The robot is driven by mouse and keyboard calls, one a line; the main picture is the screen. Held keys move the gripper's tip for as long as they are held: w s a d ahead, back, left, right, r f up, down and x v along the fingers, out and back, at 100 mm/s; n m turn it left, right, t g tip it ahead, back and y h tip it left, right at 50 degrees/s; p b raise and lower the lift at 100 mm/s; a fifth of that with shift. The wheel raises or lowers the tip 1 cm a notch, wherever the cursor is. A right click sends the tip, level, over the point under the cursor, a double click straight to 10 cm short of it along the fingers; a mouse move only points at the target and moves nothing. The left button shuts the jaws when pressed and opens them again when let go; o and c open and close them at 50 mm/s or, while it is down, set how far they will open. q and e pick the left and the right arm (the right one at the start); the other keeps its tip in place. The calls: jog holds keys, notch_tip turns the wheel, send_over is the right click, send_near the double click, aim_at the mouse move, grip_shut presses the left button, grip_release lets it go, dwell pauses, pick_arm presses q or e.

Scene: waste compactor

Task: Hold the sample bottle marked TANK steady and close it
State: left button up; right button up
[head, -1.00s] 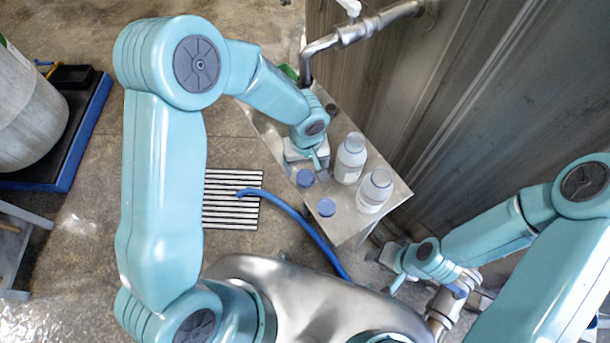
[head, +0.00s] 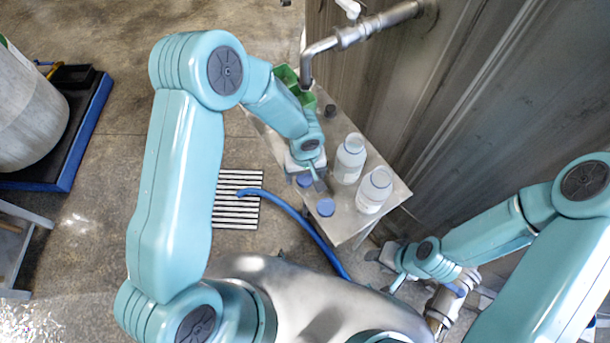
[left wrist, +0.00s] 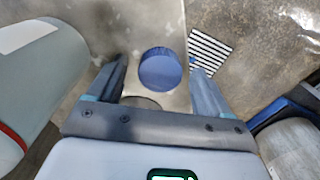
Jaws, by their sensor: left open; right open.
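Two white bottles with pale labels, a rear one (head: 350,160) and a front one (head: 374,190), stand upright and apart on a metal table (head: 352,222). I cannot read TANK on either. Two blue caps, one farther back (head: 304,180) and one nearer (head: 326,207), lie left of the bottles. My left gripper (head: 321,186) is open by the caps, left of the rear bottle. In the left wrist view, a blue cap (left wrist: 160,68) shows between its open fingers; I cannot tell which cap. My right gripper (head: 389,272) is open and empty, below the table's right end.
A bottle-like body with a white label (left wrist: 30,85) is close on the left in the left wrist view. A green container (head: 287,76) and a small dark object (head: 330,110) are at the table's back. A pipe (head: 350,38) overhangs there. A blue hose (head: 300,222) crosses the floor.

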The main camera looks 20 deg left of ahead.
aim_at(305, 177)
pick_arm(q)
jog(key=c, duration=1.1)
jog(key=shift+r, duration=0.15)
notch_tip(305, 177, up, 20)
jog(key=shift+f, duration=0.1)
